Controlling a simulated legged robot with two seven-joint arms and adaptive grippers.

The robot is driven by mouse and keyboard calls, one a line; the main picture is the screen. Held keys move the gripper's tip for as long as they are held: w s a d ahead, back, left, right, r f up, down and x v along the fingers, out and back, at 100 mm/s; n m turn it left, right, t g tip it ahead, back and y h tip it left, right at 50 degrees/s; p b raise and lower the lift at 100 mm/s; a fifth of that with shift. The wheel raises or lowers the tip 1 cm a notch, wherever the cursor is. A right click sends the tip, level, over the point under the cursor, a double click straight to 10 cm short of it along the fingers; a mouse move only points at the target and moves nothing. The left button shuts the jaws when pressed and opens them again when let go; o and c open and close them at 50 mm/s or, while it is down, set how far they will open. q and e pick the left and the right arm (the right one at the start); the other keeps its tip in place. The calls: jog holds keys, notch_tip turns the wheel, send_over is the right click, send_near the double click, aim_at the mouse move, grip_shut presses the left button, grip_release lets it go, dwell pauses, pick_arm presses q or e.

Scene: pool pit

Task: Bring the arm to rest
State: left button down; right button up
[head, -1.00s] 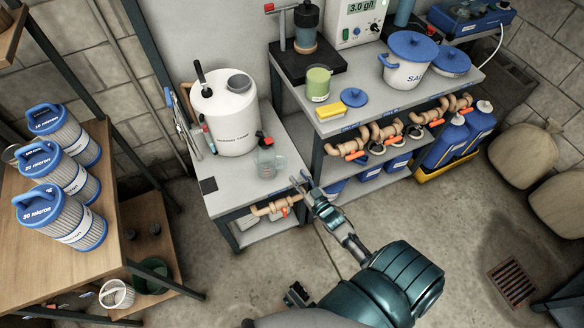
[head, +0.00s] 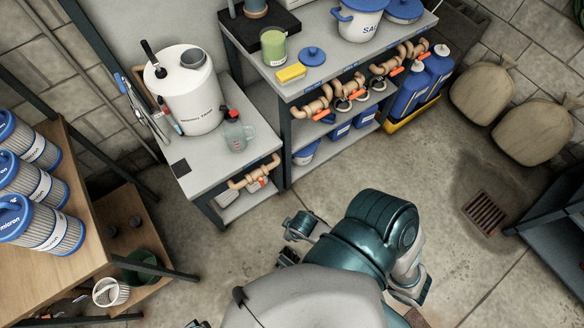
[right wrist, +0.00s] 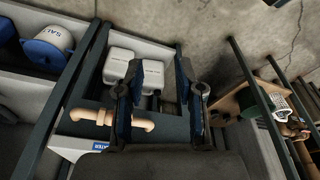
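My teal right arm (head: 375,235) is folded in the lower middle of the head view, over the floor in front of the benches. My right gripper (right wrist: 159,75) shows in the right wrist view with its two dark fingers apart. Nothing is held between them; white containers (right wrist: 140,73) on the low shelf show behind the gap. In the head view its fingertips cannot be made out clearly. My left gripper is not identifiable in either view.
The low bench carries a white tank (head: 190,90) and a jug with a red-topped item (head: 238,135). The taller bench holds a yellow sponge (head: 291,73), green cup (head: 273,46) and salt pot (head: 358,18). Floor right of my arm is open.

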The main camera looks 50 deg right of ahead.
jog(key=shift+s, duration=0.25)
pick_arm(q)
jog(key=shift+r, duration=0.1)
